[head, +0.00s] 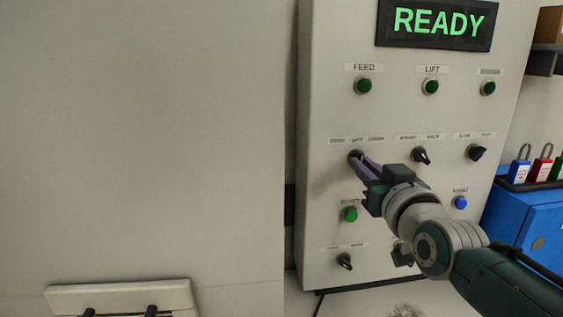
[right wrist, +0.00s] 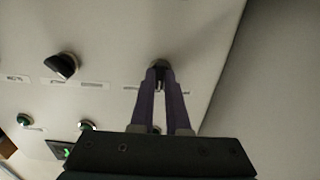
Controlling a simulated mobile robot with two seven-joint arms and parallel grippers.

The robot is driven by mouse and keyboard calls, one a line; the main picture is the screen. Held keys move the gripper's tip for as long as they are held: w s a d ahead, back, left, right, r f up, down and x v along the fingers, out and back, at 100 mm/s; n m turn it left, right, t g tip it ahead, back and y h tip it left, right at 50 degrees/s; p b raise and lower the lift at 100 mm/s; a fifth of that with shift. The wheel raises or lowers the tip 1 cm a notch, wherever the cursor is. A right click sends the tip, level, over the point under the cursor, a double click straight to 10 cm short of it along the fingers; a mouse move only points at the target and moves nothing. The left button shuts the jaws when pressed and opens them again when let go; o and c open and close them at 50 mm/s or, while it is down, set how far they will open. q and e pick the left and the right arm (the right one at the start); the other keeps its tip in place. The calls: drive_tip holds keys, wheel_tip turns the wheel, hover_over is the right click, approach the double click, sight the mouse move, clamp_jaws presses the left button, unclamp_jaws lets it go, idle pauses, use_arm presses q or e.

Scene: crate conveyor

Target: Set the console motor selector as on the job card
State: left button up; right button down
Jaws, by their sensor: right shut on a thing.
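The console (head: 420,120) is a pale upright panel with a lit READY display (head: 437,23). In the middle row, the left selector knob (head: 354,155) sits under a label strip too small to read surely. My right gripper (head: 357,161) is at this knob, its purple fingers shut on it. In the right wrist view the fingertips of my right gripper (right wrist: 159,69) close around the knob (right wrist: 158,64), which is mostly hidden, so its pointing direction is unclear. My left gripper is not in view. No job card can be made out.
Other black selectors stand at the middle (head: 421,156) and right (head: 476,152) of the row, with another lower left (head: 344,261). Green FEED (head: 363,86) and LIFT (head: 430,86) buttons are above. A blue cabinet (head: 527,222) with padlocks stands at right.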

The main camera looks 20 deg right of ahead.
idle(0.4)
drive_tip(key=c, duration=0.9)
unclamp_jaws()
drive_tip(key=p+v, duration=0.1)
drive_tip(key=v, duration=0.9)
drive_tip(key=shift+d, duration=0.1)
